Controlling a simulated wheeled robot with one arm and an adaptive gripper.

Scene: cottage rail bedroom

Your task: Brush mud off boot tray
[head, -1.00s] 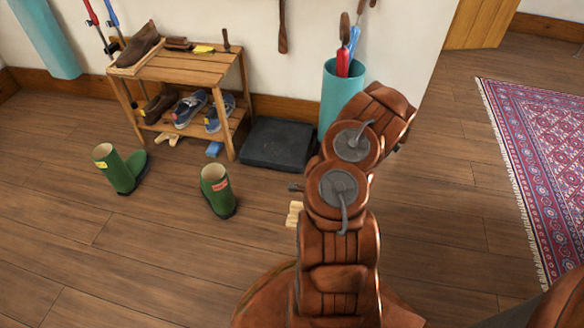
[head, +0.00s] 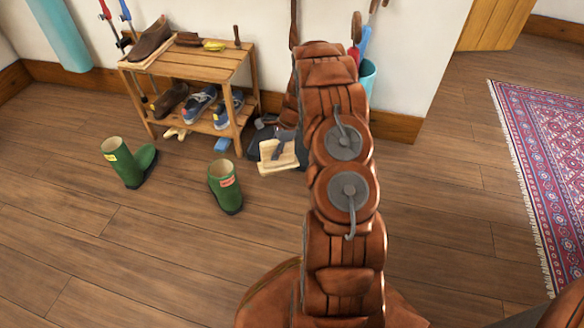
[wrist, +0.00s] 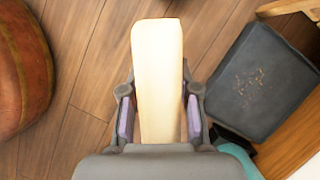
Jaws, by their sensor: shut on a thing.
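My gripper (wrist: 160,108) is shut on a pale wooden piece, likely the brush (wrist: 157,60), in the wrist view. Its bristles are not visible. In the head view the brush (head: 278,162) is at the near side of the boot tray, and I cannot tell its height above the floor. The dark grey boot tray (wrist: 248,108) lies to the right of my gripper in the wrist view, with brown mud flecks near its middle. In the head view the tray (head: 262,136) is mostly hidden behind my arm and gripper.
A wooden shoe rack (head: 192,66) with shoes stands left of the tray. Two green boots, one left (head: 128,164) and one nearer (head: 225,187), stand on the floor. A teal umbrella stand (head: 368,77) is partly behind my arm. Floor is open in front; a patterned rug (head: 545,165) lies right.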

